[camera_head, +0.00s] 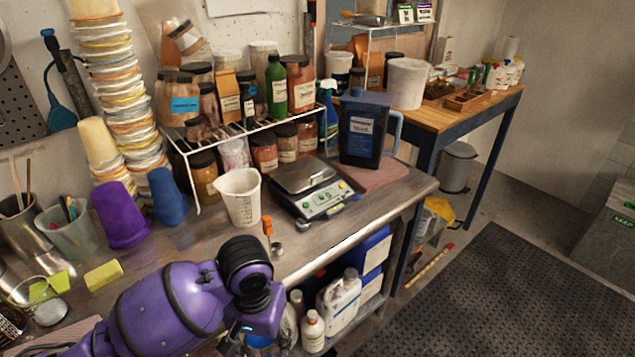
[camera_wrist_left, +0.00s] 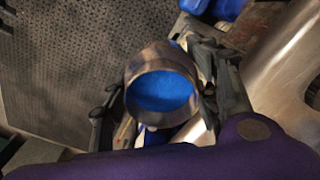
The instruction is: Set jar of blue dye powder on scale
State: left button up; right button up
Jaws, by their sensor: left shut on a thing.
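The jar of blue dye powder (camera_wrist_left: 163,62) shows in the left wrist view as an open round jar with bright blue powder inside. My left gripper (camera_wrist_left: 163,100) is shut on it, with dark fingers on both sides of the jar. In the head view my purple left arm reaches to the front edge of the bench, and the gripper is mostly hidden behind it and the bottom frame edge. The scale (camera_head: 325,202) stands on the bench near its right end, and its metal plate (camera_head: 303,174) is bare. My right gripper is not in view.
A white measuring jug (camera_head: 241,200) stands just left of the scale. A dark blue jug (camera_head: 364,130) stands behind it at the right. A wire rack (camera_head: 190,152) with several jars is behind. Bottles (camera_head: 339,297) sit on the shelf below the bench.

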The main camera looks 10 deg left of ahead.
aim_at(303, 172)
jog(key=i+l, duration=0.55)
jog(key=l, duration=0.3)
jog(key=i+l, duration=0.55)
jog(key=l, duration=0.3)
jog(key=i+l+u, duration=0.3)
jog(key=l+u, duration=0.3)
